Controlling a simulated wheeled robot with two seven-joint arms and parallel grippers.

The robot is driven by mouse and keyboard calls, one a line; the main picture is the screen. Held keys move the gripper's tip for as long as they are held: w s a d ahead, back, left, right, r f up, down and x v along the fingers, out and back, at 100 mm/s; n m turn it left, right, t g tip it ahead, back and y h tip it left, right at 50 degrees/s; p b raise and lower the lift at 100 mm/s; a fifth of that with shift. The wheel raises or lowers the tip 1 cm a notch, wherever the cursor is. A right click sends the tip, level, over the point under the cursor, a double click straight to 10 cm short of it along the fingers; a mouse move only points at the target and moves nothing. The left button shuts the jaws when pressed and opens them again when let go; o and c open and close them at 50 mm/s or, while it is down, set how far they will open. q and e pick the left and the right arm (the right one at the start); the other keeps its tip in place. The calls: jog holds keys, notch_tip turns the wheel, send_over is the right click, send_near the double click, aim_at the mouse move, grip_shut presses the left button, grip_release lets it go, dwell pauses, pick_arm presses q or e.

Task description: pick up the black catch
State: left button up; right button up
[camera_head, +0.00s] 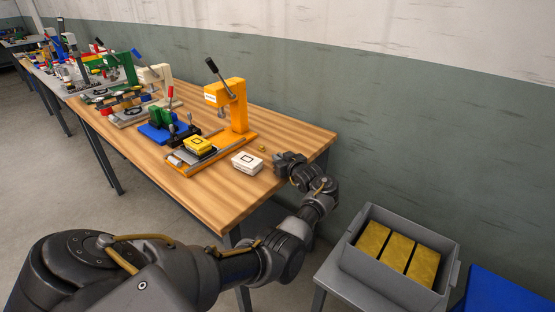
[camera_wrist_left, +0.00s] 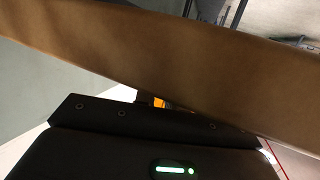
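I cannot tell for sure which part is the black catch. Small black pieces (camera_head: 181,133) stand beside the blue and green press (camera_head: 160,120), left of the orange press (camera_head: 238,108). My left gripper (camera_head: 281,160) is at the right end of the wooden table (camera_head: 225,205), right of the white box (camera_head: 247,163). Its fingers are too small and dark to show whether they are open. In the left wrist view a dark housing with a green light and a wide brown surface fill most of the picture; no fingertips show clearly. My right gripper is out of view.
A yellow block (camera_head: 198,145) sits on the orange press's base. A tiny gold piece lies near the white box. A grey crate (camera_head: 408,283) with gold blocks stands at lower right, near a blue surface (camera_head: 505,295). More presses line the table's far end.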

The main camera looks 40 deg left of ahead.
pick_arm(q)
grip_shut()
jog(key=shift+r, duration=0.45)
jog(key=r, duration=0.2)
jog(key=shift+s+r, duration=0.2)
jog(key=shift+r, duration=0.2)
jog(key=s+d+r+p, duration=0.1)
jog(key=s+d+r, duration=0.3)
jog(key=s+r, duration=0.5)
jog(key=s, duration=0.4)
jog(key=shift+r, duration=0.15)
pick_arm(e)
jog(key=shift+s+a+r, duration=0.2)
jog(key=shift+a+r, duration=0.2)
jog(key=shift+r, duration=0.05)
pick_arm(q)
jog(key=shift+s, duration=0.15)
